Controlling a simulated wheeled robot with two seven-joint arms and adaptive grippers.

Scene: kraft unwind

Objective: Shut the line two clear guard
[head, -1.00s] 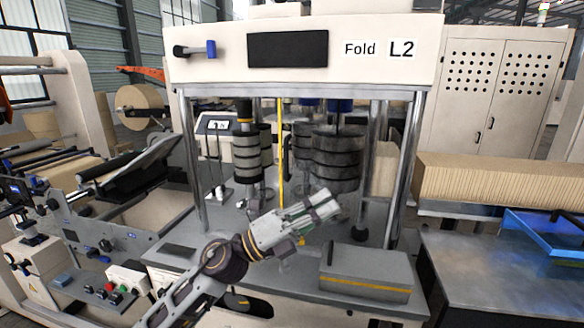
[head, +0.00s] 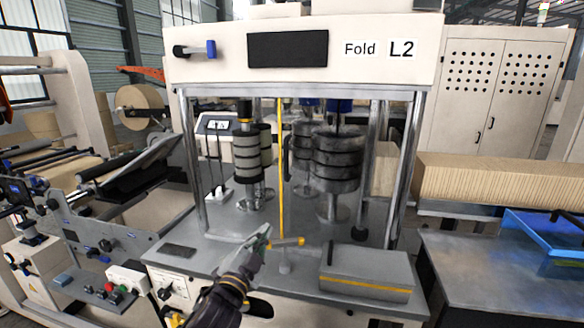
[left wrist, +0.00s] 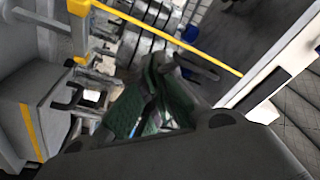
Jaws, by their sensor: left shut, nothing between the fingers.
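The line two machine carries a "Fold L2" sign (head: 379,49). The clear guard is hard to make out. A thin upright yellow bar (head: 281,165), which looks like its edge, stands mid-opening with a black handle (head: 287,157) beside it. In the left wrist view the yellow bar (left wrist: 165,38) runs diagonally behind the fingers. My left gripper (head: 262,236) is shut and empty, just left of the yellow piece; whether they touch I cannot tell. Its green-grey fingers (left wrist: 150,105) show in the wrist view. My right gripper is not in view.
Dark rollers (head: 337,160) and banded rollers (head: 252,150) stand inside the frame. A grey box with a yellow stripe (head: 366,271) sits at the deck's front right. Metal posts (head: 193,165) flank the opening. A control box with buttons (head: 127,278) is at lower left.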

